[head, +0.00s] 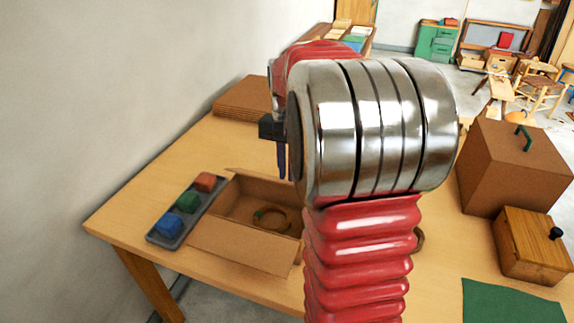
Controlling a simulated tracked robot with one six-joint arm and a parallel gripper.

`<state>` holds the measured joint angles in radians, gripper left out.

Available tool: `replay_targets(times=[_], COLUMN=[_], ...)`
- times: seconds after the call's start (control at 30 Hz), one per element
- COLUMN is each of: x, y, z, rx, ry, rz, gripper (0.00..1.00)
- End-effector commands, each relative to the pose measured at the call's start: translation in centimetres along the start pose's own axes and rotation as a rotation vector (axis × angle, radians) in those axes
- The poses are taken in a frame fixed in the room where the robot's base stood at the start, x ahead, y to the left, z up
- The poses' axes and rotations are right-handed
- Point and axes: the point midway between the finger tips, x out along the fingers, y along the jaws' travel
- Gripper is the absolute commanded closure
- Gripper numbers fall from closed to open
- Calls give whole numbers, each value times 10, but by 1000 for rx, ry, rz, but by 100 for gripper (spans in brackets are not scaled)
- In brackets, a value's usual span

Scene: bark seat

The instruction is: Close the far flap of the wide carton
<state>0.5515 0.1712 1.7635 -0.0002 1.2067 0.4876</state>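An open brown carton (257,191), which looks like the wide carton, sits on the table left of my arm. A brown ring-shaped thing (271,217) lies inside it. Its near flap (240,249) is folded outward toward the camera. A thin strip of cardboard shows along its far edge, but I cannot clearly tell how the far flap stands. My arm hides the carton's right part. My gripper (283,163) points down above the far right of the carton, seemingly apart from it. The arm partly covers it, and its finger opening cannot be made out.
A grey tray (157,237) with red, green and blue blocks stands close left of the carton. Flat cardboard sheets (240,98) are stacked behind. A large closed box (495,165), a wooden box with a black knob (525,250) and a green mat (505,304) are at right.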

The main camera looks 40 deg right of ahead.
Motion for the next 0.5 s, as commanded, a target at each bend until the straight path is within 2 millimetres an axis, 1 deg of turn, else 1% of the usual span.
replay_targets(times=[0.2,0.5], x=[13,22], y=[0,0], z=[0,0], rx=[0,0], ry=[-2,0], rz=[1,0], gripper=[91,91])
